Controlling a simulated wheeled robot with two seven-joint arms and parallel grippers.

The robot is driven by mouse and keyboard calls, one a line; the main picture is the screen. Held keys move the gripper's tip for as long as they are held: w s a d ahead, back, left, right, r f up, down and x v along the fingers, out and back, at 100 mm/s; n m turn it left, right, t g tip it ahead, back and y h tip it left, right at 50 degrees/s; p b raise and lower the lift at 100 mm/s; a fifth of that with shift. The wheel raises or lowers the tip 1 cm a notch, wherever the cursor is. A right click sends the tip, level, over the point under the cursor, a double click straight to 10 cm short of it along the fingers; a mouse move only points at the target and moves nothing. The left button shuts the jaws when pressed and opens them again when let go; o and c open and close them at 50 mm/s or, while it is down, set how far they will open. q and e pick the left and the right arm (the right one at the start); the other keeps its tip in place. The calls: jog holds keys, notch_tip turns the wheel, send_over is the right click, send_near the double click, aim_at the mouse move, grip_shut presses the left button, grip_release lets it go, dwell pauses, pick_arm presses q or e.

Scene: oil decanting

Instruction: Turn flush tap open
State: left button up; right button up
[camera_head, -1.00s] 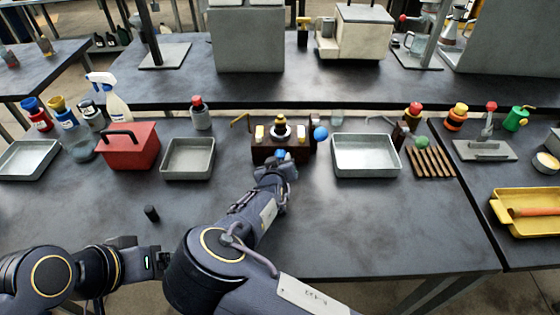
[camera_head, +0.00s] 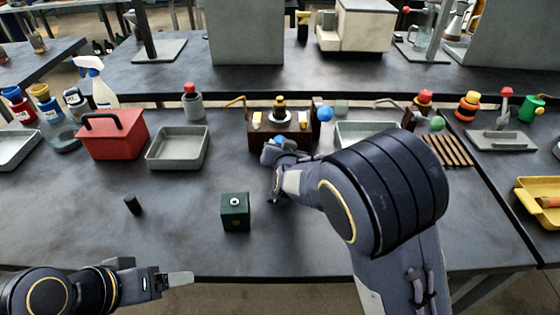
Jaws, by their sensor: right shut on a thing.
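A dark brown box-shaped device (camera_head: 264,128) with a black-and-yellow cap on top stands at the table's middle. A bent brass spout sticks out at its left, and a blue ball (camera_head: 325,113) sits at its right end. A small blue knob (camera_head: 279,140) shows low on its front, partly hidden. My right gripper (camera_head: 277,146) is at this front face, shut on the blue knob; its fingertips are mostly hidden. My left gripper (camera_head: 172,281) is low at the left, by the table's front edge, apart from everything; its jaw gap is unclear.
A dark green block (camera_head: 235,212) stands in front of the device, left of my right arm. A grey tray (camera_head: 178,147) and red toolbox (camera_head: 113,134) stand to the left. Another tray (camera_head: 368,130) is partly hidden behind my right arm. A small black cylinder (camera_head: 133,204) is at front left.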

jog(key=b, duration=0.1)
jog(key=m+b, duration=0.1)
jog(key=b, duration=0.1)
jog(key=shift+f+y, duration=0.25)
jog(key=shift+y, duration=0.15)
pick_arm(q)
jog(key=shift+f+b, duration=0.75)
jog(key=shift+f, duration=2.1)
pick_arm(e)
jog(key=shift+r+m, duration=0.15)
jog(key=shift+m, duration=0.35)
jog(key=o, duration=1)
jog(key=shift+s+r, duration=0.1)
jog(key=p+v, duration=0.1)
jog(key=v, duration=0.6)
jog(key=shift+d, duration=0.15)
pick_arm(q)
jog(key=shift+r, duration=0.55)
pick_arm(e)
jog(key=shift+s+d, duration=0.1)
jog(key=shift+s, duration=0.25)
